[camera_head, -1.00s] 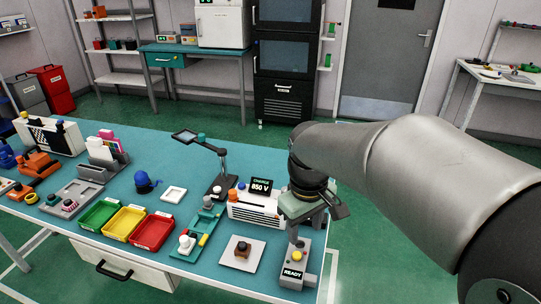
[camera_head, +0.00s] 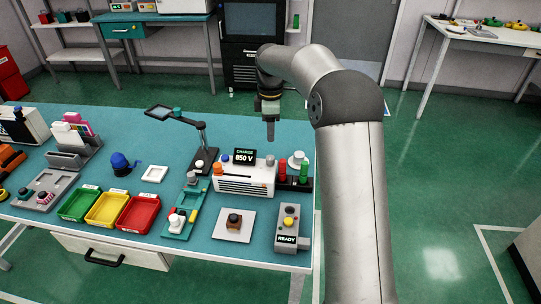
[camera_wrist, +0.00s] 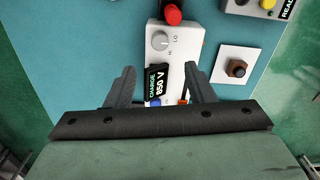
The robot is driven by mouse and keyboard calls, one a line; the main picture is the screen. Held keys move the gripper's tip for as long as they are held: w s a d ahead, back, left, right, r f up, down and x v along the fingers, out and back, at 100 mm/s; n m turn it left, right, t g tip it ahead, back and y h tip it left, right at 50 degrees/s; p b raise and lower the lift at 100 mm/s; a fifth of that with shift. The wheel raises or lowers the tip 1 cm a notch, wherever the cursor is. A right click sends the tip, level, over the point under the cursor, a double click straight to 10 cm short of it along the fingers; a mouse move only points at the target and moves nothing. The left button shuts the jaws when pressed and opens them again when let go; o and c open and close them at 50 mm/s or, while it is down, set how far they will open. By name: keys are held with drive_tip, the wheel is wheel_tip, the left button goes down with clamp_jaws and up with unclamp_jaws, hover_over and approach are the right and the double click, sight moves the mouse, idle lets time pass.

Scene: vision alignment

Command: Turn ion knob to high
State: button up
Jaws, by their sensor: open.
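The white ion box (camera_head: 240,188), with a black "CHARGE 850 V" display (camera_head: 245,157), stands on the teal table. Its grey knob (camera_head: 270,160) is at the right end of the top. In the wrist view the round knob (camera_wrist: 160,41) sits on the white face (camera_wrist: 184,48) between "LO" and "HI" marks; I cannot tell where it points. My gripper (camera_head: 270,138) points down above and behind the knob end, apart from it. In the wrist view my gripper (camera_wrist: 163,85) is open and empty, its fingers on either side of the display, short of the knob.
A rack with red (camera_head: 282,171) and green cylinders stands right of the box. Orange (camera_head: 218,169) and blue buttons are at the box's left end. A magnifier lamp (camera_head: 200,140) stands to the left. A "READY" box (camera_head: 287,228) and a square plate (camera_head: 233,228) are in front.

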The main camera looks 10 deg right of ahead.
sight(271, 157)
wheel_tip(271, 157, down, 11)
drive_tip(key=shift+f+p, duration=0.2)
drive_tip(key=shift+p, duration=0.25)
drive_tip(key=c, duration=1)
